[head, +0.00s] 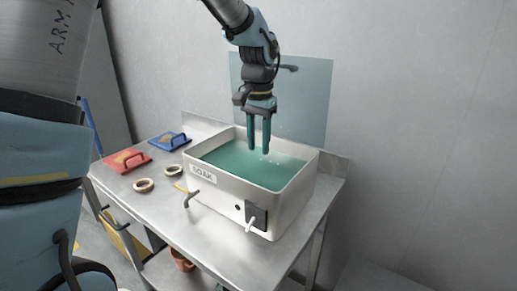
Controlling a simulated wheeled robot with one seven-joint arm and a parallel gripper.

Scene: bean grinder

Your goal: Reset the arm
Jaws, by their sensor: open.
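My arm comes down from the top of the head view. My gripper (258,150) points straight down over a white tub labelled SOAK (193,183). Its two blue fingers are apart, with nothing seen between them. The tub holds green liquid (230,166). The fingertips are over or at the liquid's surface; I cannot tell whether they touch it. Small light specks lie in the liquid near the fingertips.
The tub stands on a metal table (213,235). A bluish panel (300,100) is behind the tub.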

